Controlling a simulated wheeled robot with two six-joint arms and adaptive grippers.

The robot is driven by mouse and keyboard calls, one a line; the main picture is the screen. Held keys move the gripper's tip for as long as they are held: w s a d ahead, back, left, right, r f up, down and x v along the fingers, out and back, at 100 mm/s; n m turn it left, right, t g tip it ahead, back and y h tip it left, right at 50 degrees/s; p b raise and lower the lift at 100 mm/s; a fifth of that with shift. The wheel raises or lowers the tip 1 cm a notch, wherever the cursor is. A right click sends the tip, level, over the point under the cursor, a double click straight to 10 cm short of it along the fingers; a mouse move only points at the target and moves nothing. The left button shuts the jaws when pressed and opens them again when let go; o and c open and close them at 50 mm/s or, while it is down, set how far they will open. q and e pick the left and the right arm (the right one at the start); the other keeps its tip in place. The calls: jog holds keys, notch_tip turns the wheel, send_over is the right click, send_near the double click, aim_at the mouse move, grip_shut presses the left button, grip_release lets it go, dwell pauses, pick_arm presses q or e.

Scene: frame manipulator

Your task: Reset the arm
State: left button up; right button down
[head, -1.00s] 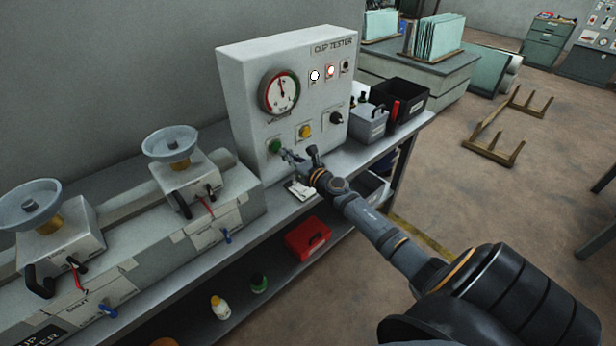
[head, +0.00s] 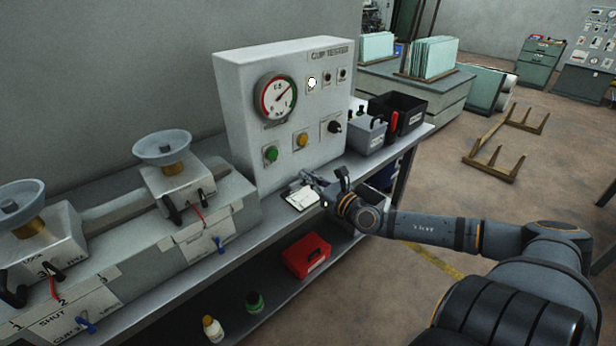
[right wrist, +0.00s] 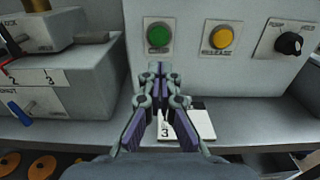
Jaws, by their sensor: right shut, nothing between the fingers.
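The yellow button (right wrist: 221,38) is to the right, and the black knob (head: 334,127) farther right. The gauge (head: 278,98) has its needle toward the upper right. A white lamp (head: 312,83) is lit. My left gripper is not seen.
Two clamp stations with round dishes (head: 162,146) stand left on the bench (head: 230,232). A grey box (head: 362,135) and a black bin (head: 411,112) stand right of the panel. A red case (head: 306,256) lies on the lower shelf. The floor to the right is mostly open.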

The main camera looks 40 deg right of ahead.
dwell(0.5)
jog(key=s+d+f+m+g+h, duration=0.2)
jog(key=s+d+f+m+h, duration=0.15)
jog(key=d+f+m, duration=0.55)
jog(key=s+d+f+m+g+h, duration=0.35)
jog(key=d+f, duration=0.35)
jog(key=f, duration=0.3)
jog(key=s+d+f+m+g, duration=0.1)
jog(key=s+f+m+g, duration=0.1)
jog(key=s+f+m, duration=0.55)
jog(key=s+f+m+g, duration=0.3)
jog(key=s+f, duration=0.1)
jog(key=f, duration=0.7)
jog(key=s+a+f+m+g, duration=0.2)
jog(key=s+a+f+m, duration=0.35)
jog(key=s+f, duration=0.45)
jog(key=s+a+f+m+g+y, duration=0.1)
jog(key=s+a+f+m, duration=0.1)
jog(key=s+a+f, duration=0.2)
jog(key=s+a+f+m+g+y, duration=0.2)
jog(key=s+a+f, duration=0.3)
jog(key=a, duration=0.6)
jog(key=s+a+f+m+g+y, duration=0.1)
jog(key=s+a+f+m, duration=0.3)
jog(key=s+a, duration=0.3)
jog(key=shift+s+a+f+y, duration=0.3)
jog(key=shift+s+a, duration=0.05)
jog(key=shift+s, duration=0.1)
